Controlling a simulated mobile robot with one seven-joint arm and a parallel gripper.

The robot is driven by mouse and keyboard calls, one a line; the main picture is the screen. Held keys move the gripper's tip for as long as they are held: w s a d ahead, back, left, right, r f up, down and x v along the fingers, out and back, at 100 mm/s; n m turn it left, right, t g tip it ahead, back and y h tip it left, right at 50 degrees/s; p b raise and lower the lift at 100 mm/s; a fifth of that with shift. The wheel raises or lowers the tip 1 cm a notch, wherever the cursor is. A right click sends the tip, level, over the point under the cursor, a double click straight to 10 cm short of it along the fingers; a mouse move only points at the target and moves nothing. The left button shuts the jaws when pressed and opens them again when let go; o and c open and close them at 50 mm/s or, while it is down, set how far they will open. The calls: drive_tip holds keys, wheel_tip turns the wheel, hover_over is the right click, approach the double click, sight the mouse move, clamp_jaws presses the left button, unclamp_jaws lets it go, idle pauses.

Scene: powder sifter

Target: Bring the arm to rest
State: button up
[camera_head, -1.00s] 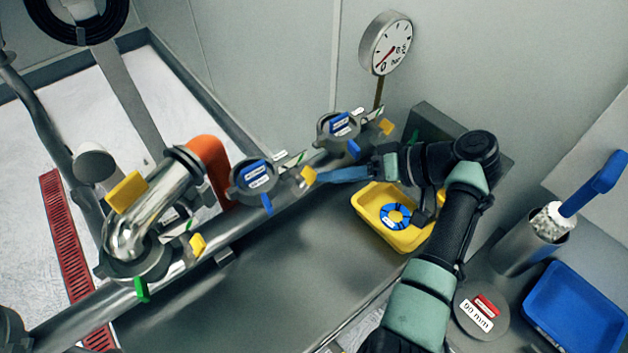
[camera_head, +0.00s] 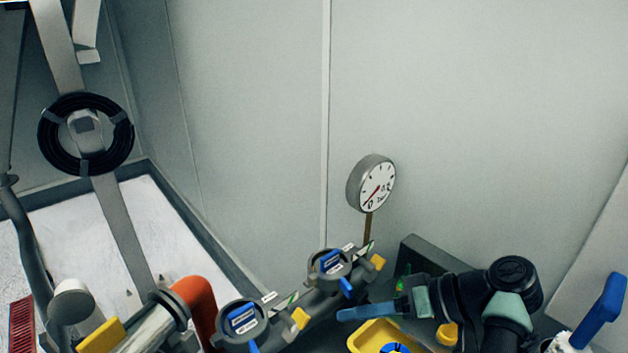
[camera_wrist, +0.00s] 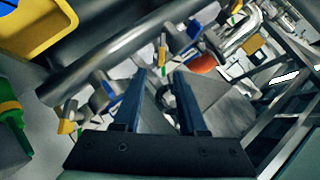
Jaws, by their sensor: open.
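My gripper (camera_head: 345,314) shows in the head view at the lower right. Its blue fingers point left, just right of a yellow valve handle (camera_head: 300,318) in the picture. In the wrist view my gripper (camera_wrist: 160,74) has two dark blue fingers spread apart with nothing between them. My arm (camera_head: 505,300) comes in from the lower right, bent at a dark joint; its lower part is cut off by the picture's bottom edge.
A pipe carries valves with blue labels (camera_head: 243,318) (camera_head: 330,260). A pressure gauge (camera_head: 376,186) stands behind. A yellow tray (camera_head: 362,338) lies below my gripper. A blue-handled tool (camera_head: 602,312) stands at the right. The wall above is clear.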

drive_tip(key=w+r+m+t+h, duration=0.2)
drive_tip(key=w+r+t+h, duration=0.4)
drive_tip(key=w+r, duration=0.2)
wheel_tip(320, 180, up, 11)
drive_tip(key=w+a+t+h, duration=0.1)
drive_tip(key=a+t+h, duration=0.15)
drive_tip(key=t, duration=0.25)
drive_tip(key=s+a+r+t+h, duration=0.1)
drive_tip(key=s+a+r+t, duration=0.2)
drive_tip(key=r, duration=0.6)
drive_tip(key=s+a+r+t+h, duration=0.1)
drive_tip(key=s+a+r+t, duration=0.15)
drive_tip(key=s+r, duration=0.4)
drive_tip(key=s+a+r+m+t, duration=0.1)
drive_tip(key=s+a+r+t, duration=0.1)
drive_tip(key=s+r+t, duration=0.4)
drive_tip(key=s+r, duration=0.5)
drive_tip(key=r, duration=0.1)
drive_tip(key=shift+s+a+t, duration=0.25)
drive_tip(key=shift+a+t, duration=0.1)
